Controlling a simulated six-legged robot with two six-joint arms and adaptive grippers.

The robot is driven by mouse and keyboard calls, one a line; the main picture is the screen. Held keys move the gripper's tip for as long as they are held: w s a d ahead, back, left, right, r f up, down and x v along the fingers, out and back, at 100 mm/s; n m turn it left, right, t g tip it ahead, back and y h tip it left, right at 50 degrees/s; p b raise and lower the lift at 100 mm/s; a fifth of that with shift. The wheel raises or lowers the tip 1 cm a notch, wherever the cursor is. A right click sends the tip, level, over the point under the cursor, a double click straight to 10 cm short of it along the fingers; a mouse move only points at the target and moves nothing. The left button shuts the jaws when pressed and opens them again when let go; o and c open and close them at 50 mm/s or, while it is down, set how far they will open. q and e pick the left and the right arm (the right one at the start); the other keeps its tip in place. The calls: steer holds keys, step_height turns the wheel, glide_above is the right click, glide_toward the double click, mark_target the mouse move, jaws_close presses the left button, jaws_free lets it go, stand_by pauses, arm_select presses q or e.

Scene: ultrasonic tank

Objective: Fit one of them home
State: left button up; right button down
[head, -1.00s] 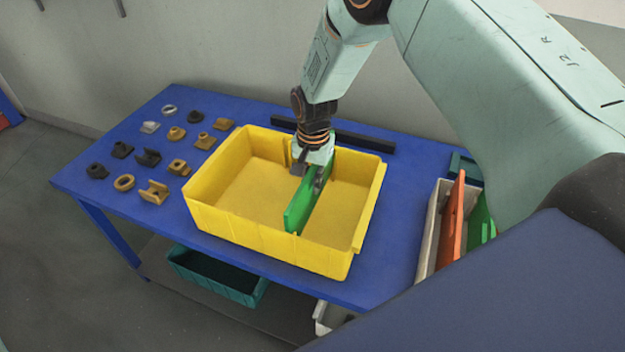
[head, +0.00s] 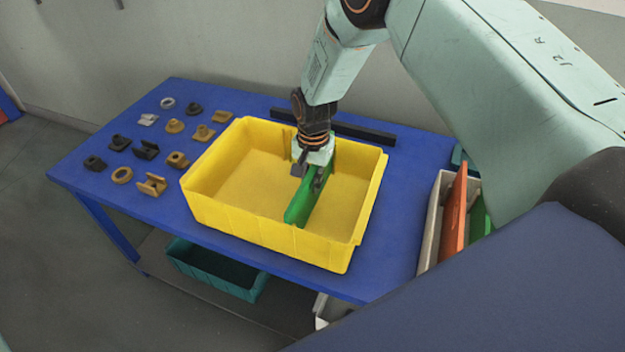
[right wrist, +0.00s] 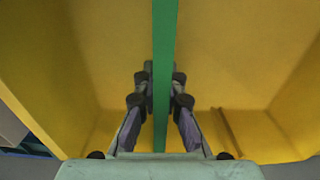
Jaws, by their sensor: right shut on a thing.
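A green divider (head: 312,199) stands on edge inside the yellow bin (head: 222,224), spanning it from the near wall towards the far wall. My right gripper (head: 313,178) is shut on the divider's upper edge, over the bin. In the right wrist view the divider (right wrist: 163,60) runs between the two fingers (right wrist: 160,98), with bin floor on both sides. My left gripper is not in view.
The bin stands on a blue table (head: 112,192). Several small brown, black and grey parts lie left of it. A black bar (head: 360,132) lies behind it. A grey box (head: 434,222) with an orange divider (head: 454,215) and a green one stands at right.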

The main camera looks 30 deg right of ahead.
steer(key=c, duration=1.4)
jaws_free()
step_height(320, 180, up, 12)
steer(key=shift+d, duration=0.1)
